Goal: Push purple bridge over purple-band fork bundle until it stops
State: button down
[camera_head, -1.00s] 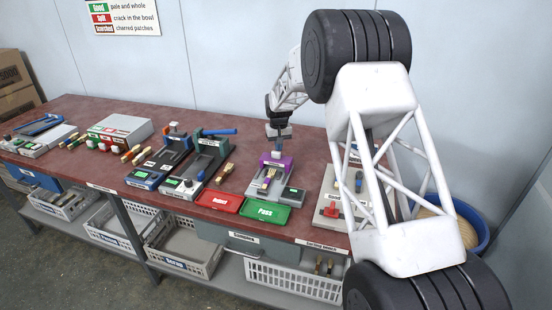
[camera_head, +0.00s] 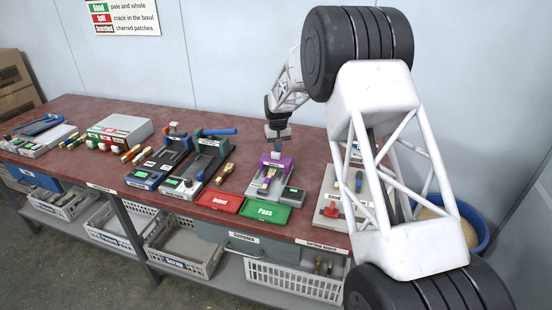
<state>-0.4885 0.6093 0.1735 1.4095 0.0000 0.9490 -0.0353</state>
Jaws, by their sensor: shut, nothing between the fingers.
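The purple bridge (camera_head: 277,163) stands across the far part of a grey fixture on the red-brown bench. A small wooden fork bundle (camera_head: 267,182) lies on the fixture just in front of the bridge, on its near side. The band's colour is too small to make out. My gripper (camera_head: 276,151) is shut and empty, pointing down at the back of the bridge. Whether it touches the bridge cannot be told at this size.
A green Pass tray (camera_head: 267,211) and a red tray (camera_head: 220,201) lie at the bench's front edge. A fixture with a red part (camera_head: 332,211) stands to the right, partly behind my arm. Blue and green presses (camera_head: 195,170) stand to the left.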

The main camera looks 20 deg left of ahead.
aim_at(275, 161)
jog(key=shift+s, duration=2.85)
dwell(0.4)
jog(key=shift+w, duration=0.15)
dwell(0.5)
jog(key=shift+w, duration=0.35)
jog(key=shift+w, duration=0.1)
jog(key=shift+r, duration=0.15)
notch_tip(275, 161, up, 7)
dwell(1.3)
